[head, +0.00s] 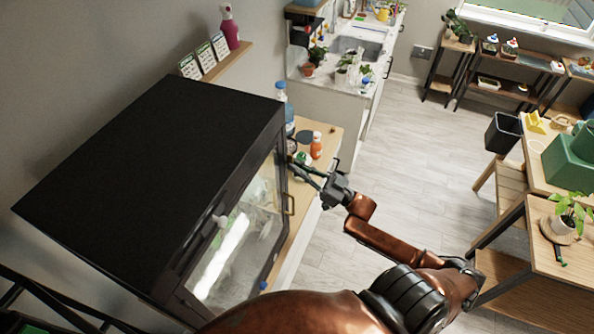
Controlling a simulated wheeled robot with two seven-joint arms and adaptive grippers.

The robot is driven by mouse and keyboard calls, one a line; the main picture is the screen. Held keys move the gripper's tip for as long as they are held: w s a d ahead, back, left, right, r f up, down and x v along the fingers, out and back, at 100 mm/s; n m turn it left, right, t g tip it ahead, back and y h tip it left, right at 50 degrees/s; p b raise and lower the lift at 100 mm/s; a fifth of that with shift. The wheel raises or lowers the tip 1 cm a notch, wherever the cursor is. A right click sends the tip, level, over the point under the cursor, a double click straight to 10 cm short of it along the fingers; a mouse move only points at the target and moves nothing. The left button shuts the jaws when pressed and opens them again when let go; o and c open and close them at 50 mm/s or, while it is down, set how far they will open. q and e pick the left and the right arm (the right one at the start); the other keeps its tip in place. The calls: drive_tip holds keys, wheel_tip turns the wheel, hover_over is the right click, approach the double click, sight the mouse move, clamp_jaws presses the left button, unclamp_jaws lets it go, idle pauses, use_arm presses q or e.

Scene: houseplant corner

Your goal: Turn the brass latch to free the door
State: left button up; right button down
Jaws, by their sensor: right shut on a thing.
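The black cabinet (150,165) stands at the left, with a glass door (240,245) on its right-facing side. The door looks closed in its frame. A small handle (290,205) sits on the door's far edge. My right gripper (296,168) reaches in from the right and is shut at the upper far corner of the door, where the brass latch is. The fingers cover the latch, so its angle cannot be made out. My left gripper is out of view.
A pale knob (219,221) shows at the cabinet's near front. The floor (400,150) to the right is clear.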

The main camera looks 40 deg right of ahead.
drive_tip(key=shift+n, duration=0.3)
drive_tip(key=c, duration=2)
unclamp_jaws()
drive_tip(key=shift+c, duration=0.2)
drive_tip(key=shift+d, duration=0.1)
drive_tip(key=v, duration=1.2)
